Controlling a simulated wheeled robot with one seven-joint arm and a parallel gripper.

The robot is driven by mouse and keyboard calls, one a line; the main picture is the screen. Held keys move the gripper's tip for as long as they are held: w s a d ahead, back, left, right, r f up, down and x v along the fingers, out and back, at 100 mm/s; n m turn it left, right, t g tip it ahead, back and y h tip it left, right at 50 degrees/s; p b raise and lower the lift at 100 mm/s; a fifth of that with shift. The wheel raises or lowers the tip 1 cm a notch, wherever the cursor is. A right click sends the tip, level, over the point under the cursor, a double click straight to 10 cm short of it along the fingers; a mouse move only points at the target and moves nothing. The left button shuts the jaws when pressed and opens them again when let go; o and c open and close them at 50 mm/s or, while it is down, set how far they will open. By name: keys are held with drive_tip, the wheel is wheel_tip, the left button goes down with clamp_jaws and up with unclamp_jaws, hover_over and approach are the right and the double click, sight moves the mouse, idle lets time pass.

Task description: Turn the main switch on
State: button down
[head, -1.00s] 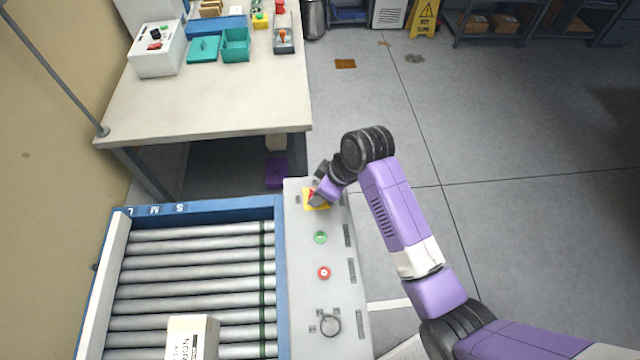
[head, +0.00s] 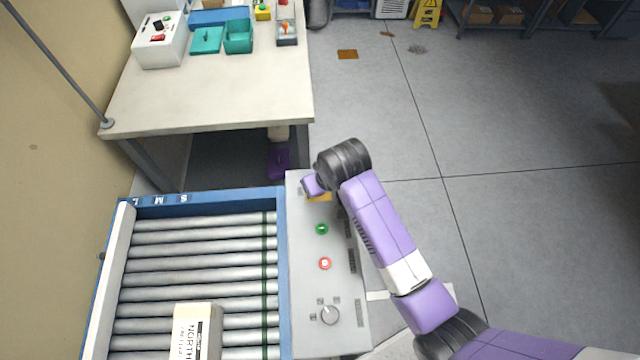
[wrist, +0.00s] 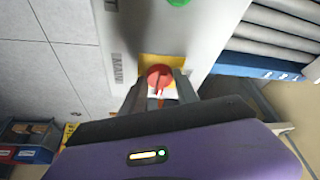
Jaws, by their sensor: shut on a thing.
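The main switch (wrist: 160,76) is a red rotary knob on a yellow plate, beside a label reading MAIN in the wrist view. In the head view my arm covers the knob, and only part of the yellow plate (head: 319,197) shows at the far end of the grey control panel (head: 305,276). My gripper (wrist: 160,92) is shut on the red knob, with one dark finger on each side of it. The fingertips hide the knob's lower part, and I cannot tell its exact setting.
The panel also bears a green button (head: 321,229), a red button (head: 325,263) and a grey dial (head: 330,315). A roller conveyor (head: 200,240) with a box (head: 190,335) lies left. A worktable (head: 215,98) stands beyond. Open floor lies right.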

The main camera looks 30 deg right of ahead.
idle(0.4)
drive_tip(key=c, duration=0.9)
unclamp_jaws()
drive_tip(key=shift+r, duration=0.1)
drive_tip(key=b+v, duration=0.1)
drive_tip(key=v, duration=0.6)
drive_tip(key=shift+s+r, duration=0.2)
drive_tip(key=shift+r, duration=0.05)
